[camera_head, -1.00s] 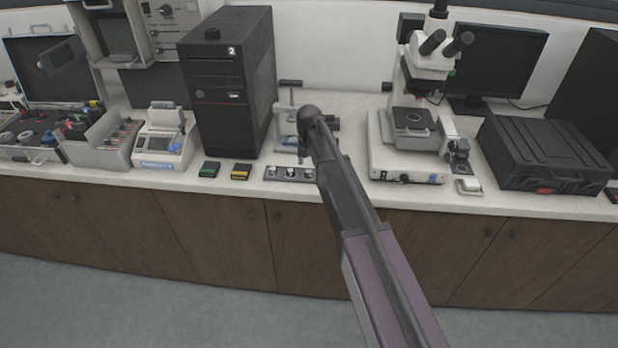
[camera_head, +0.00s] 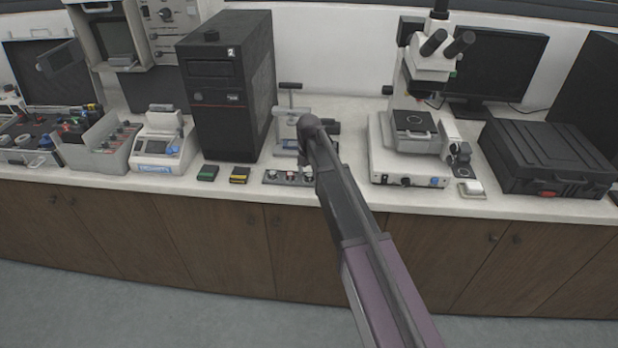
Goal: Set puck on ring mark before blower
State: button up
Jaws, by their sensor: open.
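My arm reaches up from the lower right to the bench. My gripper (camera_head: 305,158) is at its far end, a dark shape mostly hidden behind my own arm, close to the bench's front part. It is open; its fingertips cannot be made out. A flat grey holder (camera_head: 270,177) with several small round pieces lies just left of and partly behind the arm. I cannot tell which piece, if any, is the puck. Neither the ring mark nor the blower can be made out. A small press with a T-handle (camera_head: 289,87) stands behind the gripper, partly covered.
A microscope (camera_head: 411,150) stands to the right, then a black case (camera_head: 548,155). A white device (camera_head: 161,145) and grey bin (camera_head: 100,152) stand left.

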aim_at(309, 174)
jog(key=c, duration=1.1)
jog(key=shift+r, duration=0.1)
notch_tip(309, 174, up, 4)
jog(key=p, duration=0.4)
jog(key=s+d, duration=0.1)
jog(key=s, duration=0.4)
jog(key=s+d, duration=0.2)
jog(key=s, duration=0.3)
jog(key=s+d+p, duration=0.1)
jog(key=s, duration=0.4)
jog(key=shift+s+d+r, duration=0.2)
jog(key=shift+r, duration=0.2)
